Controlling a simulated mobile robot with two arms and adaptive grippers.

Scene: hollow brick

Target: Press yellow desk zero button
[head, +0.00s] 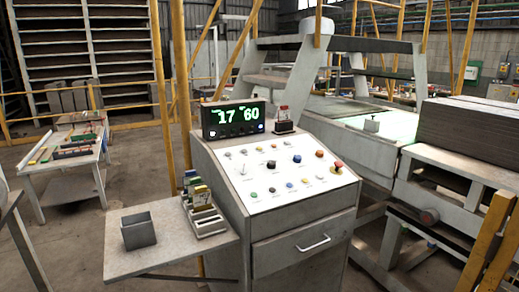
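The control desk (290,228) stands in the middle of the head view, with a sloped white panel (283,174) on top. The panel carries several small buttons and knobs. A red mushroom button (337,167) is at the right end. Neither gripper is in view.
A grey side shelf (180,235) at the desk's left holds a dark box (138,229) and a rack (208,222). Machinery and yellow posts (497,235) stand at right. Floor shows at left.

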